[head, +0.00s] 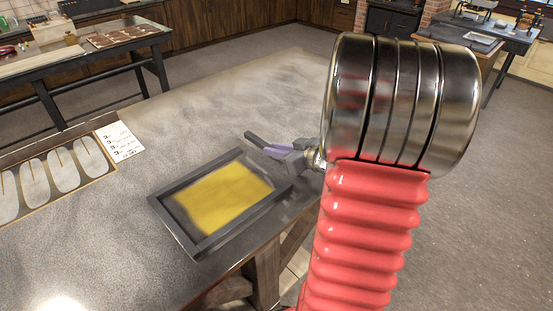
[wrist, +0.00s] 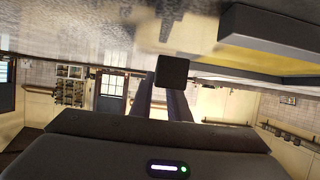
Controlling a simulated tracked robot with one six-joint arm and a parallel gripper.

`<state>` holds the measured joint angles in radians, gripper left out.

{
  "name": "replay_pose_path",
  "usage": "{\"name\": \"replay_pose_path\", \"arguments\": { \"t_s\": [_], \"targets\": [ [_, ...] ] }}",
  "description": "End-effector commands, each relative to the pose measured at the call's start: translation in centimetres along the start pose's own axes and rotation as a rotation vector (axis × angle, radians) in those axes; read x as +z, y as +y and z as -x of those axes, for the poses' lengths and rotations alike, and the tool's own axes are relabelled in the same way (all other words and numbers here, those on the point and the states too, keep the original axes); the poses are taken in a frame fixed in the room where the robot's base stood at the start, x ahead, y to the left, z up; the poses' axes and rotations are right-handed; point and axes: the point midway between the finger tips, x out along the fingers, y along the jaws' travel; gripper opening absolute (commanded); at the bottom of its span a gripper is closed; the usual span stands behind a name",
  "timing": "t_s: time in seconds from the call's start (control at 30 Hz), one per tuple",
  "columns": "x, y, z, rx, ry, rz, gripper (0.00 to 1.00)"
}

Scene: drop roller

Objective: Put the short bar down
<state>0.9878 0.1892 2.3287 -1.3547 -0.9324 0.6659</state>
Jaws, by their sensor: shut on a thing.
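My gripper (head: 274,150) is shut on the short bar, just beyond the far right side of a dark-framed tray with a yellow floor (head: 185,237). In the wrist view, the short bar (wrist: 173,70) shows as a dark, square end between the tips of my two fingers. In the head view, my gripper is small and partly hidden by my arm, and I cannot tell the bar clearly from the fingers. The tray's frame also shows at the upper right of the wrist view (wrist: 265,38). I cannot tell whether the bar touches the table.
The tray lies on a grey speckled table (head: 140,215) near its right edge. A white printed card (head: 119,141) and a board with several pale oval shapes (head: 62,170) lie at the left. The tabletop behind the tray is clear. Other benches stand farther back.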

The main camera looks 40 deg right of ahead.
Motion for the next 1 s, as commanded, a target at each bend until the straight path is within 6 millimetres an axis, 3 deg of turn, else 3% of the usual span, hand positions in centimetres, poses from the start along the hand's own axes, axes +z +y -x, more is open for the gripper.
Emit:
{"name": "replay_pose_path", "arguments": {
  "t_s": [0.27, 0.6, 1.0],
  "targets": [
    [0.2, 0.0, -0.1, 0.0, 0.003, 0.001, 0.0],
    [3.1, 0.0, -1.3, -0.001, 0.002, 0.001, 0.0],
    [3.4, 0.0, -1.5, -0.001, 0.003, 0.001, 0.0]
  ]
}}
